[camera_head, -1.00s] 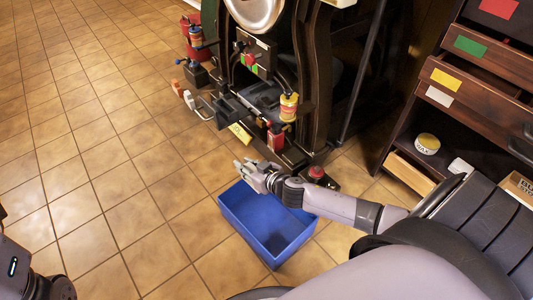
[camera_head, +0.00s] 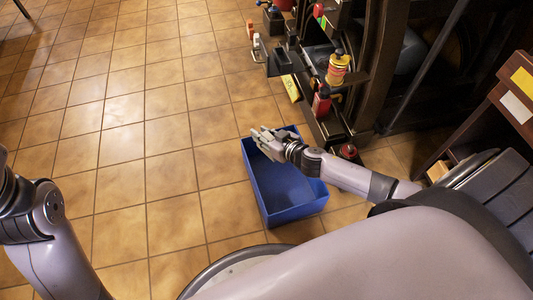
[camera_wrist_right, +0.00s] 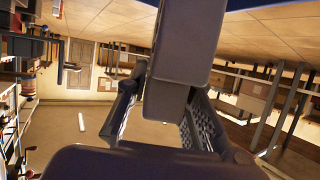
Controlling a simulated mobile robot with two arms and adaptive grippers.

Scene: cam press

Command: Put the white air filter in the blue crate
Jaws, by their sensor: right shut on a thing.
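The blue crate (camera_head: 306,211) stands on the tiled floor, with its bare inside partly covered by my right arm. My right gripper (camera_head: 264,138) is above the crate's far left side, its pale fingers pointing left.
A dark machine (camera_head: 375,70) stands behind and right of the crate, with a yellow-red bottle (camera_head: 338,70) and a red can (camera_head: 321,104) on its side. A wooden cabinet (camera_head: 513,95) is at the right. The tiled floor left of the crate is clear.

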